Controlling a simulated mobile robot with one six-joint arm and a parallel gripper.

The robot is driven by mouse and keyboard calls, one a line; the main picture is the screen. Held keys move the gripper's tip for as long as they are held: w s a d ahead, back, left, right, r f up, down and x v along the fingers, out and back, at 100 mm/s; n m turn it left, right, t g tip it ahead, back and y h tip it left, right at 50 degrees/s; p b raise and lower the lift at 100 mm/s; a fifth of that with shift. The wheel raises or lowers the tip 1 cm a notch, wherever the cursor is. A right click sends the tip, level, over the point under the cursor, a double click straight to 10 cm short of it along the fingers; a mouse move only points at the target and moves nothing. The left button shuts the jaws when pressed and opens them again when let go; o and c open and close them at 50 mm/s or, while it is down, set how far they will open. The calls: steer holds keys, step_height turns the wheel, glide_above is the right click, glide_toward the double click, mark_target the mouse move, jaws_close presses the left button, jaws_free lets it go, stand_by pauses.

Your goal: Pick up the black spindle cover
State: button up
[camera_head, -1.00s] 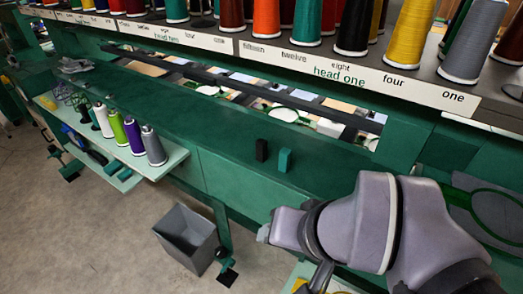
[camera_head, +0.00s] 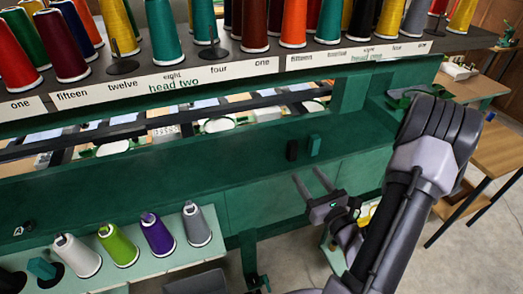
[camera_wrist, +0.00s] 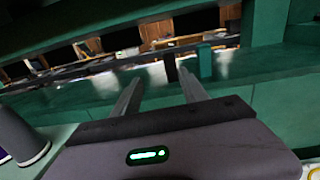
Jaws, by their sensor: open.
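The black spindle cover (camera_head: 292,150) is a small upright dark block on the green machine ledge (camera_head: 235,165). A similar green block (camera_head: 314,145) stands just to its right. My gripper (camera_head: 308,174) is open and empty, in front of the ledge and nearer the camera than the two blocks. In the wrist view the black cover (camera_wrist: 171,68) shows between and beyond the open fingers (camera_wrist: 159,78), apart from them. The green block (camera_wrist: 205,62) is to its right, beyond the right finger.
Thread cones (camera_head: 158,235) in white, lime, purple and grey stand on a pale green shelf (camera_head: 175,262) at lower left. A rack (camera_head: 230,62) of many cones runs above the ledge. A wooden table (camera_head: 500,150) is at right. The ledge left of the blocks is mostly clear.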

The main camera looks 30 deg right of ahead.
steer(key=d+f+h+b, duration=0.1)
steer(key=d+f+b, duration=0.1)
steer(key=b, duration=0.3)
glide_toward(289, 141)
steer(key=shift+m, duration=0.4)
steer(key=w+d, duration=0.1)
steer(key=w, duration=0.1)
steer(key=w+d+f, duration=0.1)
steer(key=w+f, duration=0.1)
steer(key=w, duration=0.1)
steer(key=shift+w+d+f, duration=0.1)
steer(key=shift+w+d, duration=0.2)
steer(key=shift+d, duration=0.1)
steer(key=x, duration=0.3)
steer(key=b+x, duration=0.1)
steer(key=x, duration=0.2)
steer(key=shift+w+a+r, duration=0.1)
steer(key=shift+a+r, duration=0.05)
steer(key=shift+r, duration=0.05)
jaws_close()
